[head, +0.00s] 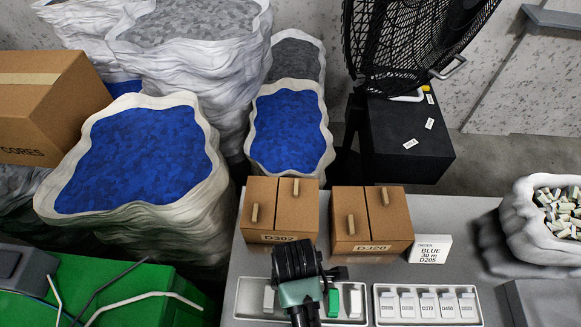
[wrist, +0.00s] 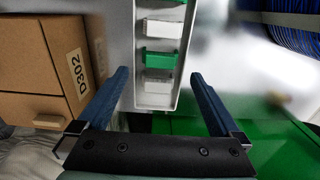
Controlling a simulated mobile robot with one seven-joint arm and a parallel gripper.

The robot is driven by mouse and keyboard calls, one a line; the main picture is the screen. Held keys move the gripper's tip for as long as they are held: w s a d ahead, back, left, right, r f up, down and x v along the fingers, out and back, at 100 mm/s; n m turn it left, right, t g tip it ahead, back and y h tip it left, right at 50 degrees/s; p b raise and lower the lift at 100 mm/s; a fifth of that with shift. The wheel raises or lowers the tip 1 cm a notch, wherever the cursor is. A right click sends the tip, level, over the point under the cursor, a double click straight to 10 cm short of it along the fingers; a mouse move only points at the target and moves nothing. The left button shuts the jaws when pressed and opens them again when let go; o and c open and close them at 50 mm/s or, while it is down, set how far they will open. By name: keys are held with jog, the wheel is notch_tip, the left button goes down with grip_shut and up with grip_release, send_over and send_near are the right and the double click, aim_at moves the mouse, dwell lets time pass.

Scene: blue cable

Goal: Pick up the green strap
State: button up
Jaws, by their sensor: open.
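A green strap (wrist: 159,57), a small block-like piece, lies in a narrow grey tray (wrist: 186,45) between pale pieces. Another green piece (wrist: 165,2) is cut off at the top of the wrist view. In the head view one green piece (head: 333,302) shows in the tray (head: 245,300), just right of my wrist. My gripper (wrist: 159,75) is open and empty, its two blue fingers spread on either side of the tray's width in the wrist view. The green strap appears between and beyond the fingertips. My arm hides the tray's middle in the head view.
Box D302 (head: 276,215) stands behind the tray, close to my left finger in the wrist view (wrist: 40,70). Box D320 (head: 371,222) and a white order card (head: 430,248) are to its right. A second tray (head: 380,318) holds several labelled white pieces.

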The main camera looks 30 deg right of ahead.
jog(key=shift+w+a+f, duration=0.1)
jog(key=shift+a+f, duration=0.05)
jog(key=shift+f, duration=1.65)
jog(key=shift+a+f, duration=0.1)
jog(key=shift+f, duration=1.65)
jog(key=shift+c, duration=0.3)
jog(key=c, duration=1.3)
